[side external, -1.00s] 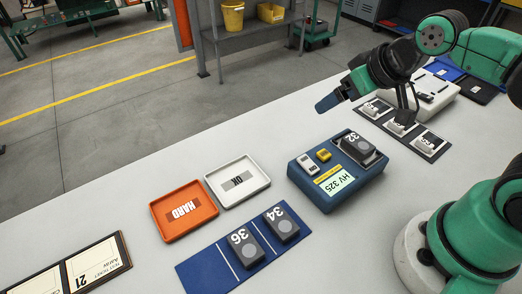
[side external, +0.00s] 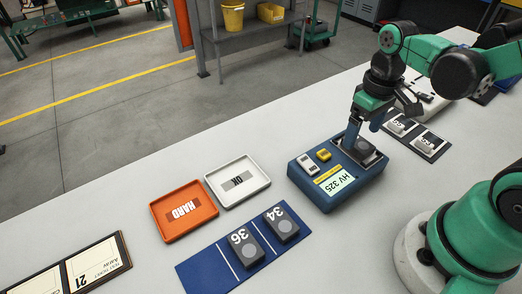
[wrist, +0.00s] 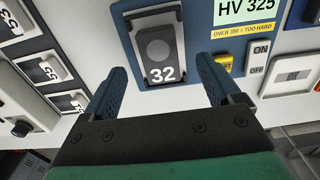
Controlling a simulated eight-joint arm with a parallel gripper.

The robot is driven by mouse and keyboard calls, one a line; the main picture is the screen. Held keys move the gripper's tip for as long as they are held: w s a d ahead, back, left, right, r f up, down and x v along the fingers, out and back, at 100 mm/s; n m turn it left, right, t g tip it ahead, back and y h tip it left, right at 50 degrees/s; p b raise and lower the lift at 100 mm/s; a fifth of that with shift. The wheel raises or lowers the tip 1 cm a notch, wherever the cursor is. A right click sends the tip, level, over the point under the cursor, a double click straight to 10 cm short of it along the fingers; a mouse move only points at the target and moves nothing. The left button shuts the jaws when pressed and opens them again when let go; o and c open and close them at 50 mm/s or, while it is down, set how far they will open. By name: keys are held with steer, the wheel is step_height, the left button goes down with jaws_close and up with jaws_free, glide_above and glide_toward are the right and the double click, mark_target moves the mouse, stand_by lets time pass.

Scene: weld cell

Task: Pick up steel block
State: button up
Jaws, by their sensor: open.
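A dark steel block marked 32 (wrist: 157,45) sits in the bay of the blue tester (side external: 325,199), whose display reads HV 325. In the side view the block (side external: 366,150) is partly hidden by my gripper. My gripper (side external: 362,138) points down over the block's end of the tester. In the wrist view my open gripper (wrist: 165,85) has one finger on each side of the block's numbered end, with nothing between the tips. I cannot tell how high the tips are above it. Two more steel blocks, 34 (side external: 282,225) and 36 (side external: 245,247), stand on the blue mat (side external: 205,272).
An orange tray marked HARD (side external: 183,232) and a white tray (side external: 259,169) lie left of the tester. A dark board (side external: 432,153) with pale pieces is right of it. A ticket board (side external: 88,268) lies at the front left. The table between them is clear.

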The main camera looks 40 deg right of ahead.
mark_target(358, 145)
steer(key=shift+f, duration=1.2)
jaws_close()
